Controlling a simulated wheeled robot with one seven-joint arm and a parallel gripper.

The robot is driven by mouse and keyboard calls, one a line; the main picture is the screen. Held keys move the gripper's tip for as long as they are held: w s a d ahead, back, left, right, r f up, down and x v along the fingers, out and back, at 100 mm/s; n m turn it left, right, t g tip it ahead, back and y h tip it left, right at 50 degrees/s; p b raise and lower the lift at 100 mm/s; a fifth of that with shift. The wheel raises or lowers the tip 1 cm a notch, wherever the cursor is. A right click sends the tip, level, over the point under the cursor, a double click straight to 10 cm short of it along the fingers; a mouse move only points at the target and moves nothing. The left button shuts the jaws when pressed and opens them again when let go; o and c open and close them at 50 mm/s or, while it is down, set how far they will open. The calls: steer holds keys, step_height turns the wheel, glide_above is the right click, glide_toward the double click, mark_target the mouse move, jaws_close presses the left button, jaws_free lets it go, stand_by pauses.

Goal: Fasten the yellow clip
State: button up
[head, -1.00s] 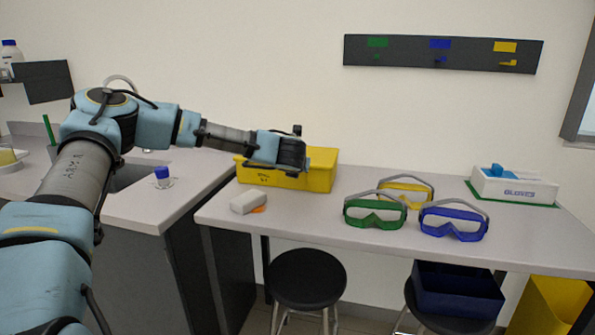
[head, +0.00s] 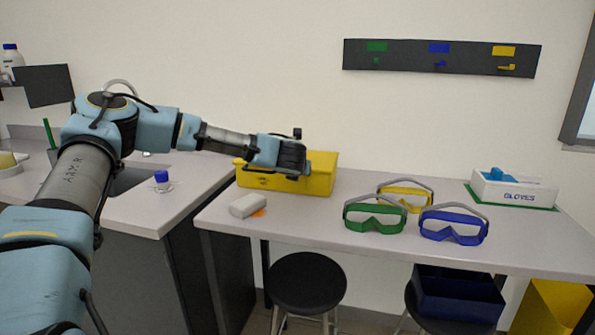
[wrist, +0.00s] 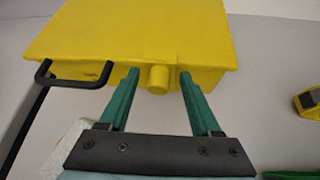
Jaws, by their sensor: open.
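The yellow clip (wrist: 158,79) is a short rounded tab at the middle of the front edge of the yellow box (wrist: 140,30), just below a small plate on the lid rim. The lid looks shut. I cannot tell whether the clip is engaged. The box stands at the left of the bench in the head view (head: 322,172), where my arm hides part of it and the clip is not visible. My gripper (wrist: 159,76) is open, its green fingers on either side of the clip with a gap on both sides. In the head view my gripper (head: 292,157) is at the box.
A black handle (wrist: 75,78) sticks out from the box's front, left of my fingers. A white block (head: 246,205) lies on the bench before the box. Green goggles (head: 375,218), yellow goggles (head: 405,196), blue goggles (head: 453,226) and a glove box (head: 513,190) stand to the right.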

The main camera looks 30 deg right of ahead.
steer(key=b+v, duration=0.3)
steer(key=v, duration=0.8)
stand_by(0.4)
steer(key=s+a+f+m+g, duration=0.35)
steer(key=a+f+m, duration=0.8)
steer(key=m, duration=0.65)
steer(key=s+a+r+m+g+y, duration=0.1)
steer(key=s+a+m+y, duration=0.1)
steer(key=a, duration=0.8)
steer(key=s+a+r+m+g+y, duration=0.1)
steer(key=s+a+m, duration=0.4)
steer(key=a, duration=0.5)
steer(key=s+a+r+m+g+y, duration=0.1)
steer(key=s+a+m+g+y, duration=0.2)
steer(key=a, duration=0.8)
steer(key=shift+s+m+y, duration=0.3)
steer(key=shift+s, duration=0.2)
